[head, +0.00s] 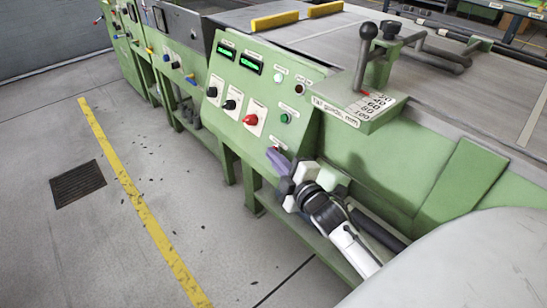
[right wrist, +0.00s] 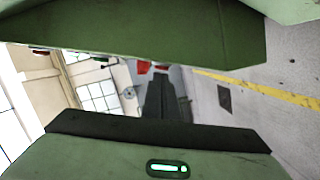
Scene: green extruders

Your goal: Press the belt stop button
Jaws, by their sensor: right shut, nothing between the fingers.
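The green control panel (head: 262,95) stands in the middle of the head view. A red button (head: 276,149) sits low on its face, partly hidden by my right gripper; its label is too small to read. A green button (head: 286,117) is above it, and a larger red knob (head: 250,120) is to the left. My right gripper (head: 278,163) is shut and empty, close to the panel's lower edge; I cannot tell whether it touches the red button. My left gripper is out of view.
A lever with a black ball knob (head: 368,31) rises from the scale block (head: 362,110) at the panel's right. Black selector knobs (head: 231,103) are farther left. Open floor with a yellow line (head: 140,205) and a drain grate (head: 77,184) lies left.

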